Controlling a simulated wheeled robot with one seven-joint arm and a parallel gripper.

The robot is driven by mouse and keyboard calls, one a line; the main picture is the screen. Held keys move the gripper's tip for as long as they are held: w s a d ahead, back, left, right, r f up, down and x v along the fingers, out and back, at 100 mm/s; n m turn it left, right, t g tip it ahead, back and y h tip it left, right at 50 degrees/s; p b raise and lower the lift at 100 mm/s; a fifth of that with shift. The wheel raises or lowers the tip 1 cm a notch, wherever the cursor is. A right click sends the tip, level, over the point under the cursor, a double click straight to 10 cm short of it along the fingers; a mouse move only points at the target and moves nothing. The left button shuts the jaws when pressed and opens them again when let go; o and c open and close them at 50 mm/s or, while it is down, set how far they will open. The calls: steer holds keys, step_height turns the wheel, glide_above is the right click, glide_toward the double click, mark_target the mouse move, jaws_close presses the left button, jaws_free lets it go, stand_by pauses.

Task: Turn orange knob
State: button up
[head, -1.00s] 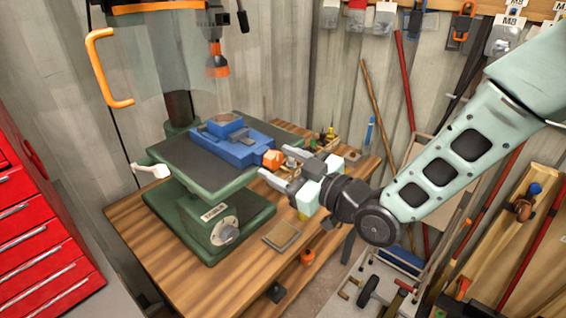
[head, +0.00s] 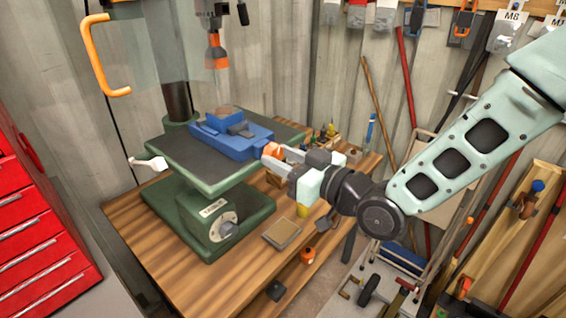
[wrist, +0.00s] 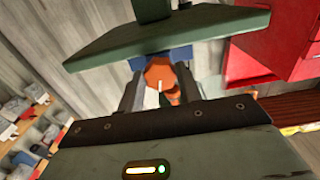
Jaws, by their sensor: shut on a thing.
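The orange knob (head: 271,150) is at the right end of the blue vise (head: 232,137) on the green drill press table (head: 185,160). My gripper (head: 279,153) reaches it from the right and its fingers are shut on the knob. In the wrist view the orange knob (wrist: 160,74) shows between the two dark fingers of my gripper (wrist: 160,88). The blue vise (wrist: 180,53) is partly hidden behind the knob and the table edge in that view.
The drill press stands on a wooden bench (head: 255,265). A white crank handle (head: 150,163) sticks out at the left. A red tool cabinet (head: 35,220) stands at the left. Small tools and bottles (head: 325,135) are on the bench behind my gripper. A clear guard with an orange handle (head: 100,62) hangs above.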

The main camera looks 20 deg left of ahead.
steer(key=m+b, duration=0.1)
steer(key=m, duration=0.5)
steer(key=shift+m+b, duration=0.3)
steer(key=m, duration=0.3)
steer(key=shift+m, duration=0.3)
steer(key=m, duration=0.3)
steer(key=shift+r+m, duration=0.1)
steer(key=shift+m, duration=0.3)
steer(key=m, duration=0.6)
steer(key=shift+b, duration=0.3)
steer(key=m+b, duration=0.1)
steer(key=m, duration=0.5)
steer(key=shift+r+m, duration=0.1)
steer(key=shift+m, duration=0.3)
steer(key=o, duration=1)
